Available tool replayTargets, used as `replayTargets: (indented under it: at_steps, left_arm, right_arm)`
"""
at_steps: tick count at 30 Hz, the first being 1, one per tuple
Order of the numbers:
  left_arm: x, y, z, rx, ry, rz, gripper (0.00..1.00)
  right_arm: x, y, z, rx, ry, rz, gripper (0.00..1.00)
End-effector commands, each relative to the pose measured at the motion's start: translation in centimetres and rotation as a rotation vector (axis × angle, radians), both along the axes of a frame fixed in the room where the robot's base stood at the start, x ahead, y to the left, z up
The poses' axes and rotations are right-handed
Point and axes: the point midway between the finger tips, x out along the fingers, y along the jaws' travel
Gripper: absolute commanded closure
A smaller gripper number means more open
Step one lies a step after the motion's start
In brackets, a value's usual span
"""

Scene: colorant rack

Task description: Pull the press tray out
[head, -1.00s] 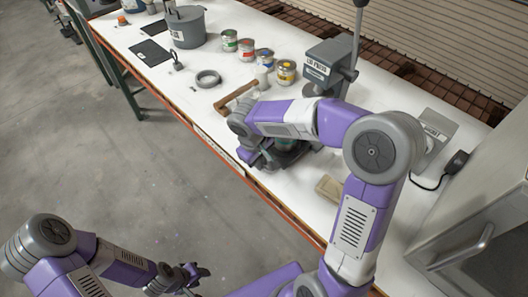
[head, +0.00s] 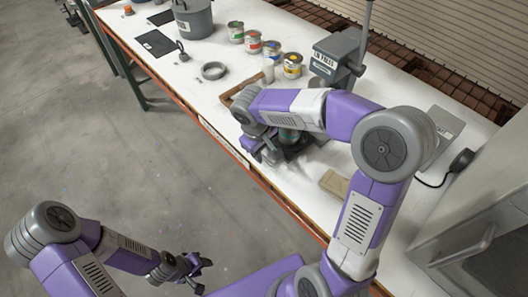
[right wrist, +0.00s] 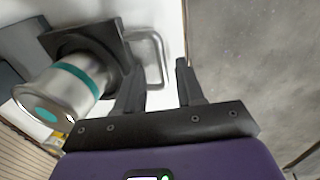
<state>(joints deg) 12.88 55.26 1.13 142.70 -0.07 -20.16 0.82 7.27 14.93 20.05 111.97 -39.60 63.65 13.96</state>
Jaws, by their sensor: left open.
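The grey lid press (head: 338,58) stands at the back of the bench. Its dark press tray (head: 299,151) lies in front of it, largely hidden by my right arm. In the right wrist view the tray (right wrist: 112,45) carries a metal can (right wrist: 62,88) with a teal band. The tray's metal loop handle (right wrist: 161,58) reaches between my right gripper's fingers (right wrist: 158,68). These fingers are apart, with no clear contact on the handle. My right gripper (head: 265,150) is at the bench's front edge. My left gripper (head: 204,276) is open and empty over the floor.
Several paint cans (head: 270,48), a grey ring (head: 214,70) and a grey pot (head: 194,20) stand further left on the bench. A wooden tray (head: 236,96) is just left of my right gripper. A tan block (head: 334,184) lies to its right. The floor in front is clear.

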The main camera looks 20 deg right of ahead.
Motion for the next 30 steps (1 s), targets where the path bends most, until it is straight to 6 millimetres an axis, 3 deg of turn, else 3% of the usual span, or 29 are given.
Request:
replayTargets:
  at_steps: [3, 10, 30]
  left_arm:
    - [0.0, 0.0, 0.8, 0.0, 0.0, 0.0, 0.57]
    - [0.0, 0.0, 1.5, 0.0, 0.0, 0.0, 0.57]
    - [0.0, 0.0, 1.5, 0.0, 0.0, 0.0, 0.57]
  right_arm:
    - [-0.1, 0.4, 2.5, 0.0, -0.004, 0.001, 0.62]
    - [-0.3, 0.9, 5.2, 0.001, -0.002, 0.001, 0.62]
    - [-0.3, 1.0, 5.5, 0.0, -0.001, 0.0, 0.62]
